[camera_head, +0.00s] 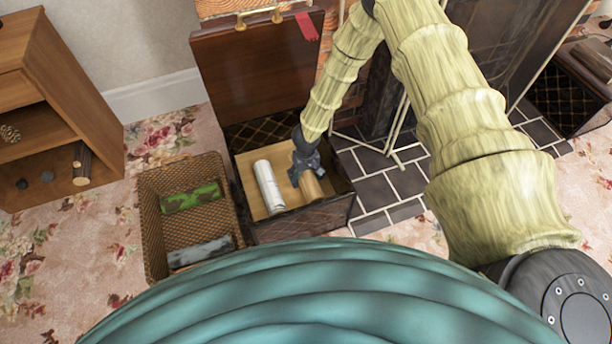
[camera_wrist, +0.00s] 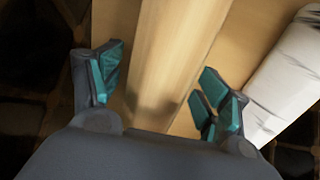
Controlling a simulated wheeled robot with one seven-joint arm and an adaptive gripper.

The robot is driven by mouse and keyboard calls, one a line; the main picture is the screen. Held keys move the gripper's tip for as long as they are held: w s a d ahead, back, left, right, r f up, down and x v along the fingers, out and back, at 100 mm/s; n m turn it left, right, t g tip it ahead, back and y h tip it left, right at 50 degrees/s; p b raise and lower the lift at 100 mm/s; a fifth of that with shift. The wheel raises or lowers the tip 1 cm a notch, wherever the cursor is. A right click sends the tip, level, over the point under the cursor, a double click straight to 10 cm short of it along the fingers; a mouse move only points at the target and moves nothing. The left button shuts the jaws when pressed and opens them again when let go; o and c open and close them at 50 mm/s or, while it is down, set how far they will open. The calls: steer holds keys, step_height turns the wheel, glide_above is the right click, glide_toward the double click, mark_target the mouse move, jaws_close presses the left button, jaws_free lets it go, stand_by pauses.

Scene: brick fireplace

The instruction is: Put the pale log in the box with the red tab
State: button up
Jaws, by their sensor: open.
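The box with the red tab (camera_head: 306,26) stands open in the head view, its dark wooden lid (camera_head: 250,70) raised and the tab hanging at the lid's top right. The pale log (camera_head: 312,187) lies inside the box's right part, on a tan floor, partly hidden by my gripper (camera_head: 308,166). In the wrist view the pale log (camera_wrist: 178,45) runs between the teal fingertips of my gripper (camera_wrist: 158,88). The fingers are spread, with a gap visible on each side of the log. A white birch log (camera_head: 269,186) lies beside it, left in the head view.
A wicker basket (camera_head: 145,220) left of the box holds a mossy green log (camera_head: 190,198) and a grey log (camera_head: 200,252). A wooden shelf (camera_head: 50,115) stands at far left with a dark log (camera_head: 82,165). Another open box (camera_head: 568,95) stands at far right beyond the hearth tiles.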

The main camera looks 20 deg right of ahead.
mark_target(306, 173)
step_height(306, 173, up, 12)
steer(key=p, duration=0.4)
steer(key=shift+r, duration=0.1)
stand_by(1.3)
